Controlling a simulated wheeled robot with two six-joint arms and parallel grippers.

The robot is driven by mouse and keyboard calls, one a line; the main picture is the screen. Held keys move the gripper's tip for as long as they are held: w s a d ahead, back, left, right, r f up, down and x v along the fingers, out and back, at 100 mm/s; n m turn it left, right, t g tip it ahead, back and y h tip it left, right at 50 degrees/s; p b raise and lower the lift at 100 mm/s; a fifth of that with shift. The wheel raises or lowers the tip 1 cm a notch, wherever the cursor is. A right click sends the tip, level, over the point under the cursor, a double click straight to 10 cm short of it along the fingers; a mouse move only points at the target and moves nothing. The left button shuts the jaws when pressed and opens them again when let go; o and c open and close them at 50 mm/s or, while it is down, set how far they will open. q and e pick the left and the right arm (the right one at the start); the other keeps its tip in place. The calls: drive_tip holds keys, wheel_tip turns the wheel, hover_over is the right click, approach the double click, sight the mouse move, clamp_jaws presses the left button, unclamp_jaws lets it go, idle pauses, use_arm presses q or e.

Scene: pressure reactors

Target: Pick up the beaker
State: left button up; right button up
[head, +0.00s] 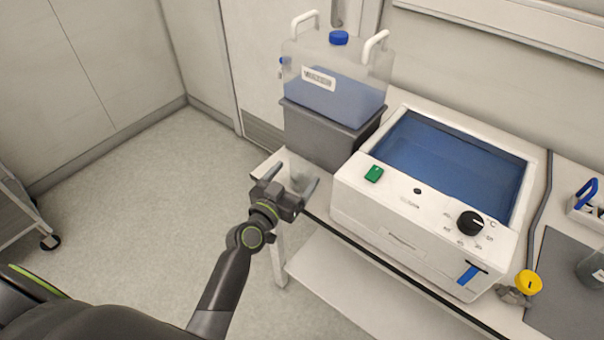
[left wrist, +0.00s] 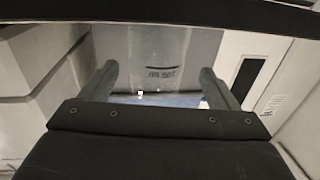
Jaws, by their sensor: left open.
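A clear glass beaker (left wrist: 160,52) with dark print on its wall shows between the fingers in the left wrist view. In the head view it is only a faint glassy shape (head: 299,179) at the left end of the bench, mostly hidden by my gripper. My left gripper (head: 294,178) is open, with one finger on either side of the beaker; it also shows in the left wrist view (left wrist: 158,76). I cannot tell whether either finger touches the glass. My right gripper is out of view.
A white water bath (head: 400,235) stands just right of my gripper. Behind it, a clear canister (head: 345,85) of blue liquid sits on a grey block (head: 318,135). Another glass vessel (head: 592,270) is cut off at the right edge.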

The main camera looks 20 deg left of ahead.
sight(308, 161)
use_arm(q)
drive_tip(key=w, duration=0.2)
drive_tip(key=w+d+p, duration=0.1)
drive_tip(key=w, duration=0.2)
drive_tip(key=shift+d+r, duration=0.1)
drive_tip(key=shift+d, duration=0.1)
drive_tip(key=shift+s, duration=0.1)
drive_tip(key=c, duration=1.1)
drive_tip(key=shift+r, duration=0.1)
